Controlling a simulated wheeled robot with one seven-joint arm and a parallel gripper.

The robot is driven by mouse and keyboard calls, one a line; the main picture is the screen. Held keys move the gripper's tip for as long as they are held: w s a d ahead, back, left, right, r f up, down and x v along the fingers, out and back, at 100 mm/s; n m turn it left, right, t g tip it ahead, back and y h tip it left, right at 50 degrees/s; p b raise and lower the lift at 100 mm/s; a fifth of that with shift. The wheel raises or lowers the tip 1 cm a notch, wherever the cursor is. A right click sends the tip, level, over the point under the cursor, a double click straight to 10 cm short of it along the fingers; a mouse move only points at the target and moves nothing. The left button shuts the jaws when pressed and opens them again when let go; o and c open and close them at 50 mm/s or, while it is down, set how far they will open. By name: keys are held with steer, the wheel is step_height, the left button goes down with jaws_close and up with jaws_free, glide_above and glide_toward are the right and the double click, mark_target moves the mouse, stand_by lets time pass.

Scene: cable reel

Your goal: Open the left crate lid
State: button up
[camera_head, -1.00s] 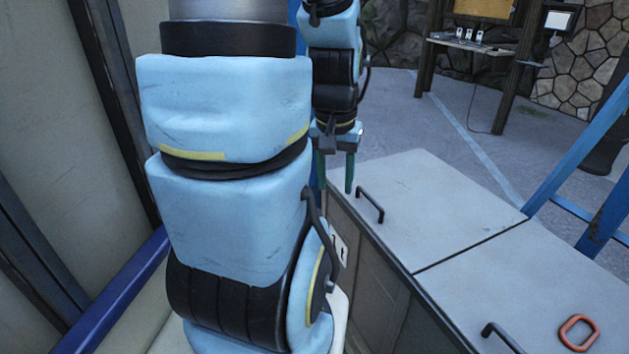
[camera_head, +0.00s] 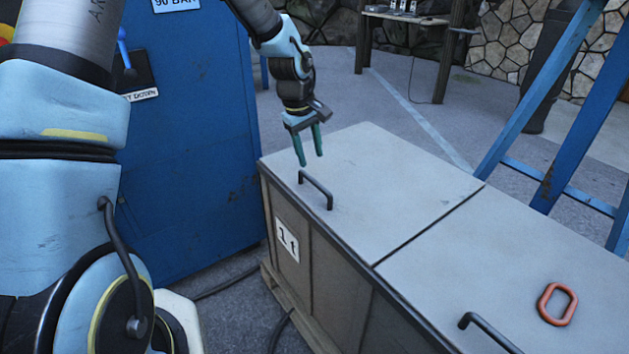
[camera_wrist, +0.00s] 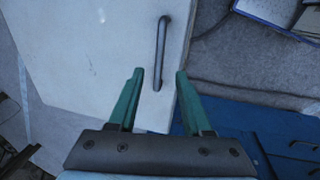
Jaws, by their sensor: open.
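The left crate lid (camera_head: 385,185) is a pale grey panel lying flat and shut on the wooden crate (camera_head: 330,265). Its dark bar handle (camera_head: 317,189) stands near the front left edge. My gripper (camera_head: 309,160) has green fingers, is open and empty, and hangs pointing down just behind the handle, apart from it. In the wrist view the handle (camera_wrist: 161,54) lies beyond the fingertips, roughly in line with the gap between them (camera_wrist: 157,80), with the lid (camera_wrist: 80,60) to its left.
The right lid (camera_head: 500,260) is shut, with its own handle (camera_head: 488,333) and an orange ring (camera_head: 557,304) on top. A blue cabinet (camera_head: 190,150) stands left of the crate. A blue frame (camera_head: 560,150) stands at the right. A hose (camera_head: 225,285) lies on the floor.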

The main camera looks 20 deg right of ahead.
mark_target(317, 183)
steer(key=f, duration=0.3)
steer(key=d+f+p, duration=0.1)
steer(key=f, duration=0.4)
steer(key=shift+w+d+f, duration=0.1)
steer(key=shift+d+f, duration=0.3)
jaws_close()
stand_by(1.0)
